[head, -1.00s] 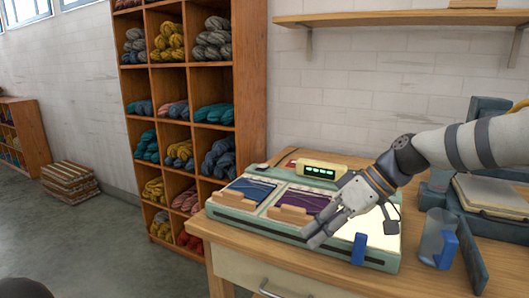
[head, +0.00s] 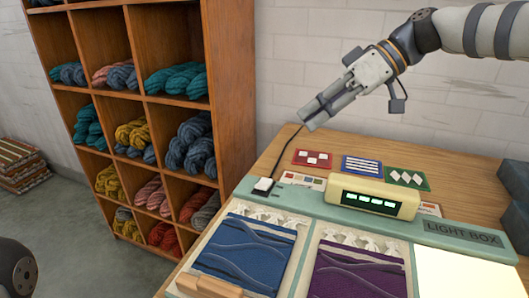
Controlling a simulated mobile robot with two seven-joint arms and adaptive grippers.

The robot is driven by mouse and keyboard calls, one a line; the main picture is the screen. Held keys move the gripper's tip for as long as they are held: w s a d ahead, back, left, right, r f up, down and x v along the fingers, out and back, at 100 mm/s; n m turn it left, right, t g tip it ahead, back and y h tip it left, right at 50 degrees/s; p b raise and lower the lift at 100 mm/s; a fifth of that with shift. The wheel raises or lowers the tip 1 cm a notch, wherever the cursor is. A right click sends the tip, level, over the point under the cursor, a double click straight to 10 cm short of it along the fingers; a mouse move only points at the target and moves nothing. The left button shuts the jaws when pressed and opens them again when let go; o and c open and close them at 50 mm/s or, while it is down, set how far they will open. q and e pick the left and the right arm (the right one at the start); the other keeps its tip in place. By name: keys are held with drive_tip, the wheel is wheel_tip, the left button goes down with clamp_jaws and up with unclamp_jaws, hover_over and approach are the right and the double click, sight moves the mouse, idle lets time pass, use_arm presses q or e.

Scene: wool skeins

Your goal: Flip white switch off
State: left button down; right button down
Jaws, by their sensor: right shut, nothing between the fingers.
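The white switch (head: 263,185) is a small pale rocker on a dark base at the back left corner of the light box (head: 462,236). The box's right panel glows bright cream. My right gripper (head: 311,119) is shut and empty. In the picture it is above and to the right of the switch, apart from it, with its fingers pointing down and left. My left gripper is not in view.
A cream display unit (head: 373,197) with green lights stands right of the switch. Colored cards (head: 361,165) lie behind. A wooden shelf of wool (head: 235,90) stands left.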

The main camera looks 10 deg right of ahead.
hover_over(271, 182)
drive_tip(key=w+d, duration=0.1)
wheel_tip(271, 182, down, 6)
drive_tip(key=shift+f, duration=0.15)
drive_tip(key=f, duration=0.2)
drive_tip(key=a+f, duration=0.1)
drive_tip(key=shift+s, duration=0.35)
drive_tip(key=shift+s+f, duration=0.1)
drive_tip(key=shift+f, duration=0.4)
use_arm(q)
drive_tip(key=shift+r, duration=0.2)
